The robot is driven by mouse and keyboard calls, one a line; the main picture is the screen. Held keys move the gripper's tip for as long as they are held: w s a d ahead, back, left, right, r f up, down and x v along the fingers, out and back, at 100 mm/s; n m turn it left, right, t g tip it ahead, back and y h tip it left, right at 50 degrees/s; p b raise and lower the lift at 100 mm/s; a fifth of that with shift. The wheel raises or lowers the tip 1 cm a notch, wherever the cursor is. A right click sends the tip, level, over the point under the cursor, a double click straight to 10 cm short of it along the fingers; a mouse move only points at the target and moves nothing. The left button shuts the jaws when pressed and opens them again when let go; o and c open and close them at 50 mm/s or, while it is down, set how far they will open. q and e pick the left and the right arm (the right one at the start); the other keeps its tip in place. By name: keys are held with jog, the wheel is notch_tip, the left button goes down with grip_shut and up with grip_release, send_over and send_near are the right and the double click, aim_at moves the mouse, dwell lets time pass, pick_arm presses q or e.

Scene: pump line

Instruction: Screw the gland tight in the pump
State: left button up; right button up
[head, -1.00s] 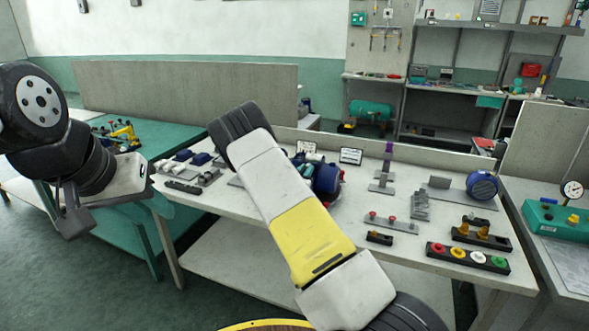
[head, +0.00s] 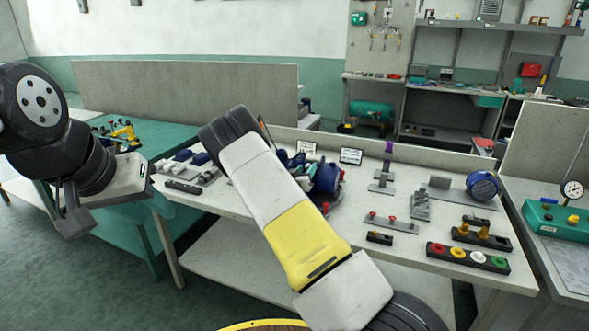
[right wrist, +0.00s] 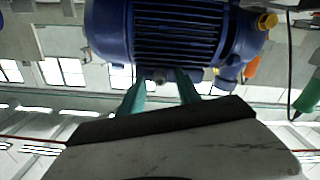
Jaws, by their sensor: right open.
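The blue pump (head: 326,177) stands on the middle workbench, partly hidden behind my right arm in the head view. In the right wrist view its ribbed blue body (right wrist: 178,32) fills the top. My right gripper (right wrist: 161,82) has its two teal fingers apart, pointing at the pump's near edge. A small grey knob (right wrist: 159,75) shows between the fingertips; I cannot tell whether it is the gland or whether the fingers touch it. In the head view my right gripper is hidden behind its arm. My left gripper (head: 72,212) hangs at the far left, away from the pump; its jaw opening is unclear.
The workbench (head: 225,203) also holds grey fixtures, a black block (head: 379,238) and a strip of coloured caps (head: 468,258). A second blue motor (head: 482,185) stands at the right. A low partition (head: 430,157) runs behind. A green gauge box (head: 555,218) sits on the right-hand table.

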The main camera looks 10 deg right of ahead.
jog(key=n, duration=0.3)
jog(key=shift+n, duration=0.3)
grip_shut()
jog(key=shift+m, duration=1.8)
jog(key=shift+d+m, duration=0.1)
jog(key=shift+m, duration=1.6)
